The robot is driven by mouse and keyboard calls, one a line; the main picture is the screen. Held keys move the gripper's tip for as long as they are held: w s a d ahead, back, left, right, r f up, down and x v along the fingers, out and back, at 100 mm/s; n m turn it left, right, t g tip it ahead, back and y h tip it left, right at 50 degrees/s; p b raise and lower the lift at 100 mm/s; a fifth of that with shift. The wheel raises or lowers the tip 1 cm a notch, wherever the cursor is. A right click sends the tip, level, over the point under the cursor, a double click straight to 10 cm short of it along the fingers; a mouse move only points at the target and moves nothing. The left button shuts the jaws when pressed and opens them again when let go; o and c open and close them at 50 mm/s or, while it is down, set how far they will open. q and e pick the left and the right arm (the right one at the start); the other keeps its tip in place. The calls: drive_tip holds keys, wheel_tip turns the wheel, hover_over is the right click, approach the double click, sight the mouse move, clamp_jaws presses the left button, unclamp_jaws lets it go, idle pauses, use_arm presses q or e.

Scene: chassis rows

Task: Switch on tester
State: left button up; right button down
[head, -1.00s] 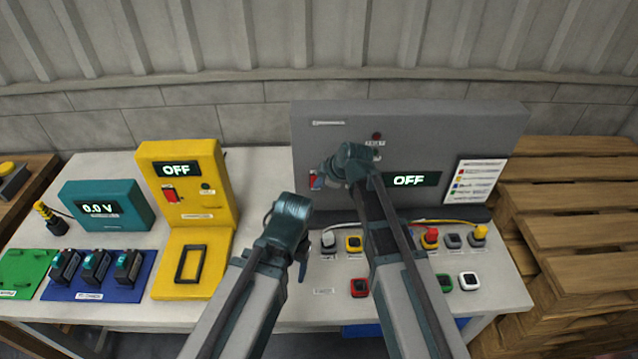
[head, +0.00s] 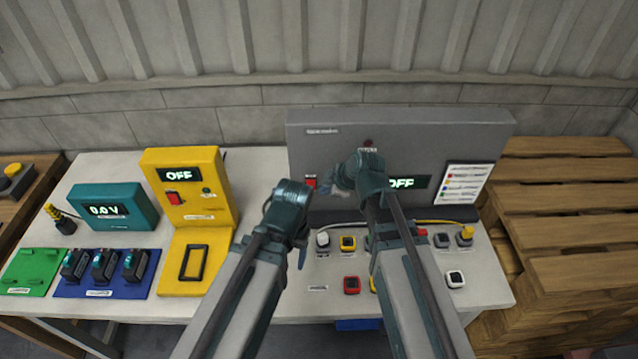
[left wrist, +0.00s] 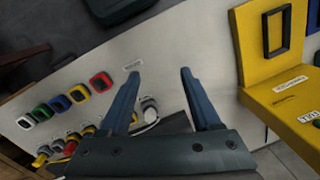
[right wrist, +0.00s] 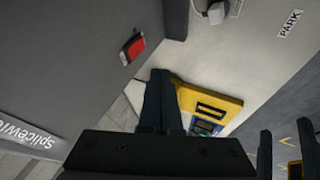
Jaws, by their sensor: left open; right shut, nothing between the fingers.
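The large grey unit (head: 420,130) stands at the back of the bench, its display (head: 403,183) reading OFF. A red rocker switch (head: 311,182) is on its left front; it also shows in the right wrist view (right wrist: 133,47). My right gripper (head: 327,188) is shut and empty, its tips just right of the switch and apparently apart from it. The right wrist view shows the closed fingers (right wrist: 160,85) pointing past the switch. My left gripper (head: 300,250) is open and empty, low over the bench; its spread fingers show in the left wrist view (left wrist: 158,85).
A yellow station (head: 190,185) with its own red switch (head: 175,198) reads OFF, left of my left arm. A teal meter (head: 115,208) reads 0.0 V. Coloured sockets and plugs (head: 348,243) line the bench front. Wooden pallets (head: 570,210) stand at right.

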use_arm(q)
drive_tip(key=shift+r+p, duration=0.35)
drive_tip(key=shift+r, duration=0.4)
use_arm(e)
drive_tip(key=shift+v, duration=0.9)
